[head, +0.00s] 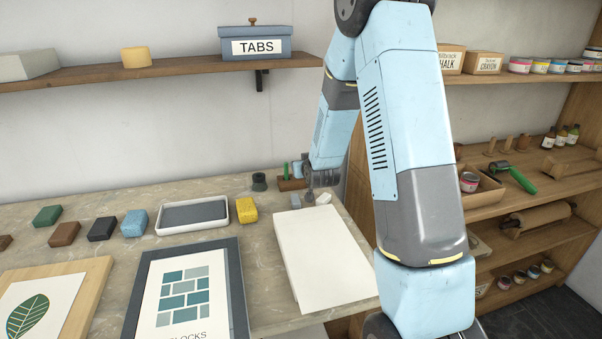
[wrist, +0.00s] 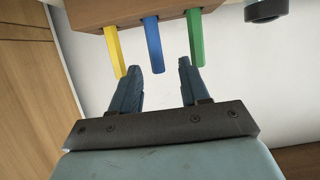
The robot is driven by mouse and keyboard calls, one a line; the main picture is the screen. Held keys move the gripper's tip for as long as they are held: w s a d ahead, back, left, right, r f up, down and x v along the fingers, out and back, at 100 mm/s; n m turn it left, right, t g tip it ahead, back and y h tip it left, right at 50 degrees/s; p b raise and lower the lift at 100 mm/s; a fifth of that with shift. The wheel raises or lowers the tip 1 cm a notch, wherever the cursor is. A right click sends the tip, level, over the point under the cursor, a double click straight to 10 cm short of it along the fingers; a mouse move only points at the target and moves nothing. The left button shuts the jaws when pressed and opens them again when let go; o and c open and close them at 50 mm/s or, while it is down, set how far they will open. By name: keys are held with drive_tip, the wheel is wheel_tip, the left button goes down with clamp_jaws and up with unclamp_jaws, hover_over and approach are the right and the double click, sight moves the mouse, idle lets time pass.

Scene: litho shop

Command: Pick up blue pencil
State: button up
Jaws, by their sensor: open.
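In the wrist view a blue pencil (wrist: 152,42) stands in a wooden block (wrist: 118,10), between a yellow pencil (wrist: 115,48) and a green pencil (wrist: 196,38). My gripper (wrist: 158,66) is open. The blue pencil's free end lies around the gap between the fingertips, with no finger seen closed on it. In the head view the wooden block (head: 291,185) is at the back of the bench with the green pencil (head: 286,171) showing. My gripper (head: 309,188) is beside it, partly covering the block. I cannot make out the blue pencil clearly there.
A dark round object (head: 259,181) stands left of the block; it also shows in the wrist view (wrist: 264,11). White paper (head: 322,258) lies in front. A grey tray (head: 193,215) and several coloured blocks are to the left. A shelf (head: 180,68) runs above.

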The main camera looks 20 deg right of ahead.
drive_tip(key=shift+x, duration=2.2)
drive_tip(key=shift+s+d+f, duration=0.1)
drive_tip(key=shift+d+f, duration=0.1)
drive_tip(key=shift+c, duration=0.3)
clamp_jaws()
